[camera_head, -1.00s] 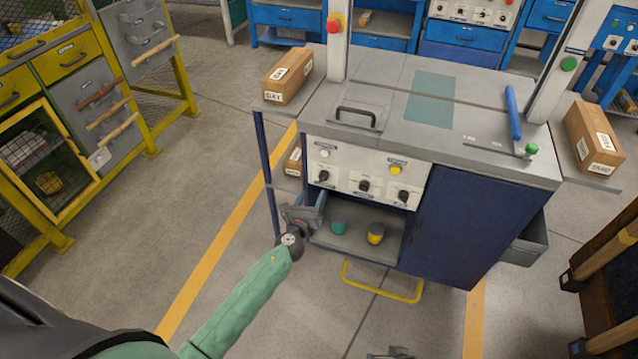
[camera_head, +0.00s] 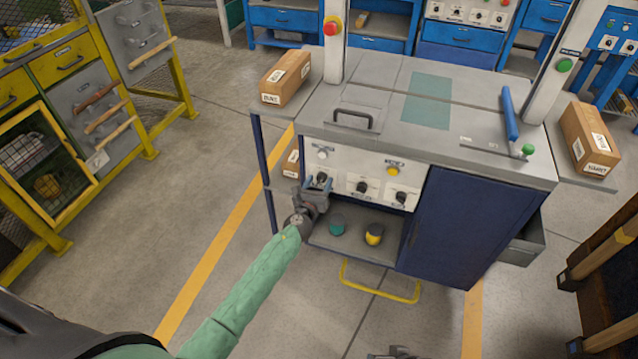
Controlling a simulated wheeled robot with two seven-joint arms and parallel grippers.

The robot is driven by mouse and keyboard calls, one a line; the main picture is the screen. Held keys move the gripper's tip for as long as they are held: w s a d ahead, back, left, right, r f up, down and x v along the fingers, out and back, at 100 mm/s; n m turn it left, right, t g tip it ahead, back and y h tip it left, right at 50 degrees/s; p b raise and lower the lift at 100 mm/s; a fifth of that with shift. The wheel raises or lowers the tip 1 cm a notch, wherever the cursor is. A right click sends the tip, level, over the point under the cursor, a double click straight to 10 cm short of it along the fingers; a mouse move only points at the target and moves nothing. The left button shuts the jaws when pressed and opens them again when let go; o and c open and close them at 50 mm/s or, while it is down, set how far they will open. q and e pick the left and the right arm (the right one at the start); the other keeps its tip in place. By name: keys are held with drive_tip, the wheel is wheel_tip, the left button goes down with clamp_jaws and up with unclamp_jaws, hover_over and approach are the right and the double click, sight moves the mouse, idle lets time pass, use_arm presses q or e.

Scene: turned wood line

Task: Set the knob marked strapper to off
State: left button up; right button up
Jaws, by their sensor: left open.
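A machine cabinet has a pale control panel (camera_head: 345,172) with three dark knobs in a row: a left knob (camera_head: 322,177), a middle knob (camera_head: 362,187) and a right knob (camera_head: 401,197). The labels are too small to read, so I cannot tell which is marked strapper. My left gripper (camera_head: 318,184) is open in front of the left knob, which shows between its fingertips. I cannot tell whether they touch it. A grey part at the bottom edge (camera_head: 391,353) may be my right gripper; its jaws do not show clearly.
A white button (camera_head: 321,155) and a yellow button (camera_head: 392,171) sit above the knobs. Below, a shelf holds a teal cup (camera_head: 337,226) and a yellow cup (camera_head: 374,234). A yellow foot bar (camera_head: 380,288) juts out near the floor. Cartons stand on both side shelves.

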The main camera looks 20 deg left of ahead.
use_arm(q)
drive_tip(key=c, duration=1)
use_arm(e)
drive_tip(key=shift+f, duration=0.1)
use_arm(q)
drive_tip(key=n+b, duration=0.2)
drive_tip(key=n, duration=0.4)
drive_tip(key=shift+f+n, duration=0.1)
drive_tip(key=shift+n, duration=0.2)
drive_tip(key=shift+n+b, duration=0.3)
drive_tip(key=shift+n, duration=2.2)
use_arm(e)
wheel_tip(320, 180, down, 11)
drive_tip(key=w+a+t, duration=0.1)
drive_tip(key=shift+w+f, duration=0.15)
drive_tip(key=shift+w, duration=0.05)
use_arm(q)
drive_tip(key=shift+n, duration=0.3)
use_arm(e)
drive_tip(key=shift+f, duration=0.3)
drive_tip(key=shift+r, duration=0.1)
